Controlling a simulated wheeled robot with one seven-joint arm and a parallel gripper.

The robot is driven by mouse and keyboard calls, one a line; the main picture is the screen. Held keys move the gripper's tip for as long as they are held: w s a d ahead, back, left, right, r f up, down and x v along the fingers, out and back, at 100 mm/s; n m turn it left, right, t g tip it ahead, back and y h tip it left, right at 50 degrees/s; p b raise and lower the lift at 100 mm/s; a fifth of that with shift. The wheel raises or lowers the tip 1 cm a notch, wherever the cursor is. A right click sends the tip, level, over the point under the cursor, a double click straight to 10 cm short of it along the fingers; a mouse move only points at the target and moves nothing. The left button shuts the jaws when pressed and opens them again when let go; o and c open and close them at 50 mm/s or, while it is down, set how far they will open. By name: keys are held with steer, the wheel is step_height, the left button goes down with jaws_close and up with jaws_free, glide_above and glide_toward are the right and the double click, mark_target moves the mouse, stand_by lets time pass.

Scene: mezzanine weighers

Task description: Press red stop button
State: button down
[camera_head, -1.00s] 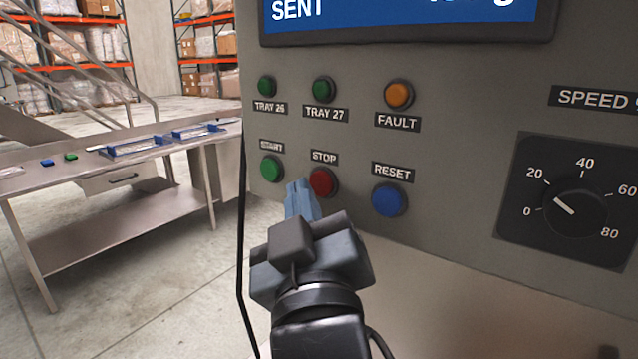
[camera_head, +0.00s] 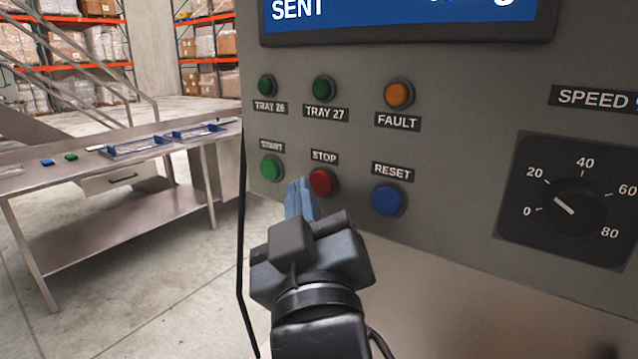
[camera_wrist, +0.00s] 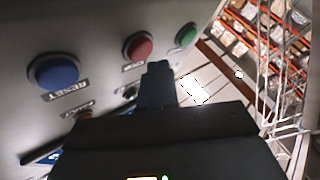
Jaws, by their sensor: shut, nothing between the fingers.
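The red stop button (camera_head: 321,182) sits on the grey panel under the STOP label, between the green start button (camera_head: 271,168) and the blue reset button (camera_head: 388,199). It also shows in the wrist view (camera_wrist: 138,47), just beyond the fingertips. My gripper (camera_head: 298,184) is shut with nothing in it. In the head view its blue fingertips are just left of the red button and overlap its edge slightly or nearly so. In the wrist view the fingertips (camera_wrist: 158,66) appear beside the red button; I cannot tell whether they touch it.
The panel also carries two green tray lamps (camera_head: 324,88), an orange fault lamp (camera_head: 398,94), a speed knob (camera_head: 573,207) and a blue display (camera_head: 400,12). A steel table (camera_head: 120,200) with blue trays stands at left. A black cable (camera_head: 241,240) hangs along the panel's left edge.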

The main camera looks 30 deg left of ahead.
steer(key=shift+w, duration=0.2)
stand_by(0.4)
steer(key=shift+w, duration=0.25)
steer(key=shift+w+d+p, duration=0.1)
steer(key=shift+w+p, duration=0.2)
steer(key=shift+w, duration=0.1)
stand_by(0.9)
steer(key=shift+s, duration=0.8)
steer(key=shift+b, duration=0.3)
steer(key=s, duration=0.1)
steer(key=s+b, duration=0.1)
steer(key=s, duration=0.3)
steer(key=shift+a+b, duration=0.25)
steer(key=shift+b, duration=0.15)
